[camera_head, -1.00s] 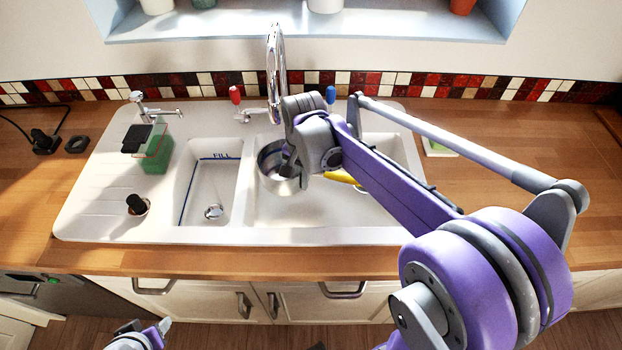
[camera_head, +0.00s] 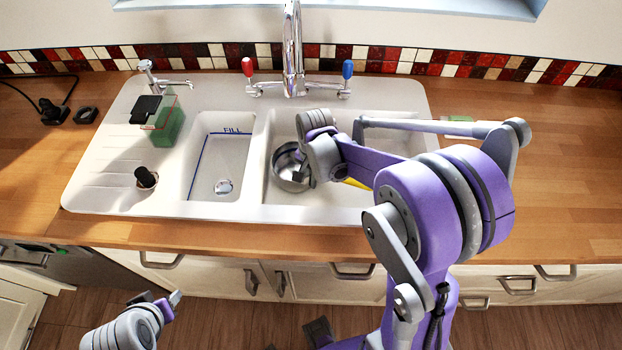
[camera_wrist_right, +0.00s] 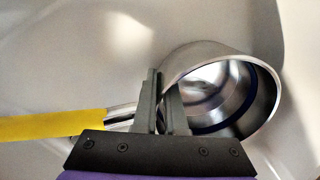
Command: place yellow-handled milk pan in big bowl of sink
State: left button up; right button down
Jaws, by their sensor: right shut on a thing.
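The milk pan (camera_head: 288,168) is a small steel pan with a yellow handle (camera_head: 356,183). It is inside the big right bowl (camera_head: 285,214) of the white sink, with its handle to the right in the head view. In the right wrist view the fingers (camera_wrist_right: 164,110) straddle the rim of the pan (camera_wrist_right: 225,92), beside the handle (camera_wrist_right: 50,125). Whether the pan touches the bowl's floor is hard to tell. My left gripper (camera_head: 172,300) is low at the front left, its fingers apart and empty.
The narrow left bowl (camera_head: 222,165) marked FILL is empty. A chrome tap (camera_head: 292,55) with red and blue handles stands behind the bowls. A green soap container (camera_head: 168,125) and a black knob (camera_head: 146,177) are on the left.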

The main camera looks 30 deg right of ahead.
jog(key=c, duration=1.4)
grip_release()
jog(key=shift+f, duration=0.2)
jog(key=o, duration=0.4)
jog(key=shift+r, duration=0.1)
jog(key=shift+r, duration=0.55)
jog(key=r, duration=0.7)
jog(key=r+p, duration=0.1)
jog(key=r, duration=0.3)
jog(key=shift+s+d+r, duration=0.1)
jog(key=shift+s, duration=0.15)
